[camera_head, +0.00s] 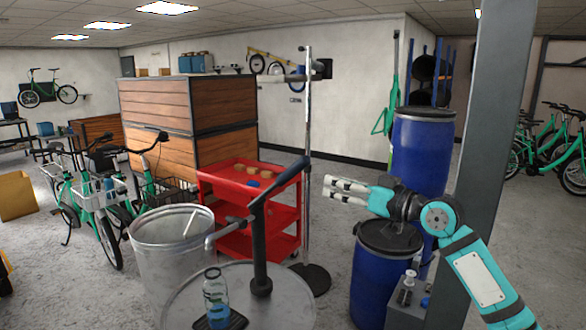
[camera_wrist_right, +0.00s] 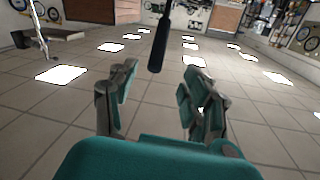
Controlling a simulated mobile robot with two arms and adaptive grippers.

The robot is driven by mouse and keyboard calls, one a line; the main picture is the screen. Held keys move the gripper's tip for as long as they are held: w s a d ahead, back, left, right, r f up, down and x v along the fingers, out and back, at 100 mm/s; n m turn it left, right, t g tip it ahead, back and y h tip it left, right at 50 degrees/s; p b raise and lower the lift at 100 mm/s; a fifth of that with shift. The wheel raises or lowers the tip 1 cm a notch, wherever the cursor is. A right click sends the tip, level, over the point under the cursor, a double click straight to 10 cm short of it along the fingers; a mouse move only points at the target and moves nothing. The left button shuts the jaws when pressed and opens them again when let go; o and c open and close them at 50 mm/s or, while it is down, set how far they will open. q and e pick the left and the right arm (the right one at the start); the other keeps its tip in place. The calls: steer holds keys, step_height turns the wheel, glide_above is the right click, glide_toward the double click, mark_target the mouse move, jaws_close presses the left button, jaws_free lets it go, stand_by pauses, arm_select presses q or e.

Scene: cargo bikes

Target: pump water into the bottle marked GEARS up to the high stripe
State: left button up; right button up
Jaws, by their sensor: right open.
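A hand pump (camera_head: 260,235) with a dark post stands on a round grey top (camera_head: 278,298). Its dark handle (camera_head: 283,183) slants up to the right. Its grey spout (camera_head: 217,236) reaches left above a clear bottle (camera_head: 215,300) with dark bands. The bottle stands upright on a black pad (camera_head: 236,321); its lettering and water level are too small to tell. My right gripper (camera_head: 332,190) is open and empty, a little right of the handle's upper end. The wrist view shows its spread fingers (camera_wrist_right: 150,98) and a dark bar (camera_wrist_right: 160,42), likely the handle, beyond them. My left gripper is out of view.
A metal bin (camera_head: 170,255) stands left of the pump. A red cart (camera_head: 245,180) and a thin upright pole (camera_head: 306,130) stand behind it. Blue barrels (camera_head: 385,285) stand beside my right arm. A grey pillar (camera_head: 490,120) rises at right.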

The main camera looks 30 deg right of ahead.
mark_target(293, 171)
steer(key=p+x, duration=0.6)
steer(key=x, duration=0.8)
steer(key=shift+w+d+r, duration=0.1)
steer(key=shift+w, duration=0.35)
jaws_close()
